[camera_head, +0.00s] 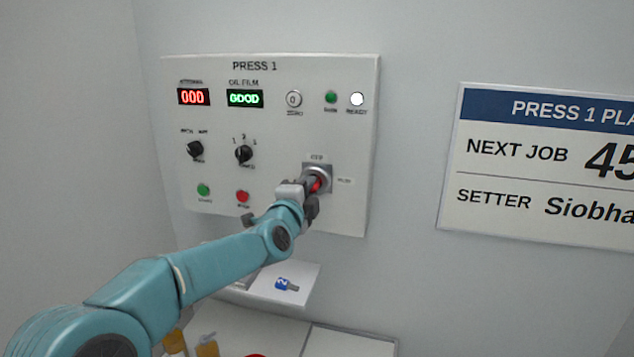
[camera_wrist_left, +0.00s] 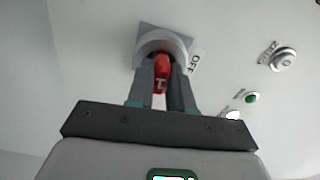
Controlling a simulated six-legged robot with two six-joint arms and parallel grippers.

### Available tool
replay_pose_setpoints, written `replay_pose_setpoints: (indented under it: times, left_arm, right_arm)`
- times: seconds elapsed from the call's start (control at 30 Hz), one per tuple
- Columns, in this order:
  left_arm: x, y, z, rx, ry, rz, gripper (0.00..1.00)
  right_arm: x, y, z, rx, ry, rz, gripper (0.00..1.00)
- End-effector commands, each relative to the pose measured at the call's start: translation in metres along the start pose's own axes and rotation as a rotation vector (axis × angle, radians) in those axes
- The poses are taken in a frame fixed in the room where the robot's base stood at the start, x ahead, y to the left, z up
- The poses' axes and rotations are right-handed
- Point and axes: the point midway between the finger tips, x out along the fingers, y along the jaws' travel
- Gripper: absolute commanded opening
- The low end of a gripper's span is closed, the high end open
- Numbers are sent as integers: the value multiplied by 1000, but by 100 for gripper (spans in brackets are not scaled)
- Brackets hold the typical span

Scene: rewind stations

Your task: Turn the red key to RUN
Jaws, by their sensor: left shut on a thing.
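The red key (camera_head: 317,185) sits in a round keyswitch (camera_head: 318,171) on a square plate at the lower right of the PRESS 1 panel (camera_head: 225,130). OFF is printed above the switch and a small label, hard to read, is at its right. My left gripper (camera_head: 312,190) is shut on the red key, and its fingers partly hide it. In the left wrist view the red key (camera_wrist_left: 161,73) stands between the two fingers, in front of the switch ring (camera_wrist_left: 163,45). My right gripper is not in view.
The panel also has two dark selector knobs (camera_head: 244,154), push buttons and displays (camera_head: 245,98). Below it, a small white shelf (camera_head: 300,275) bears a blue-headed key (camera_head: 286,285). A planning board (camera_head: 560,165) hangs on the wall at the right.

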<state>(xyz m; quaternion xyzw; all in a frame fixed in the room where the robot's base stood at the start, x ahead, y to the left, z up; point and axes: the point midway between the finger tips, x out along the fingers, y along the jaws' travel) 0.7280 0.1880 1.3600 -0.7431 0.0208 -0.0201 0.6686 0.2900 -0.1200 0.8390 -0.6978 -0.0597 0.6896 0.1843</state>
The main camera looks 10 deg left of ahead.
Motion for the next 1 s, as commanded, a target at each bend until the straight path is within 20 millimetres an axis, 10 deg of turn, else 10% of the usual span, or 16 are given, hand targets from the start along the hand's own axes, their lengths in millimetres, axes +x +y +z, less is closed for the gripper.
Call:
replay_pose_setpoints:
  times: [0.2,0.23,0.33,0.73,1.0]
  left_arm:
    - [0,-1,1,248,-2,4,0]
    - [0,-1,1,254,-2,4,24]
    - [0,-1,1,251,-2,4,50]
    - [-10,0,0,248,0,5,50]
    - [-76,0,1,248,0,1,50]
  right_arm:
    - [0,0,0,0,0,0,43]
    - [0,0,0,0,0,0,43]
    - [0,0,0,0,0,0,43]
    - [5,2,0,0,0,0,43]
    - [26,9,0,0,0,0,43]
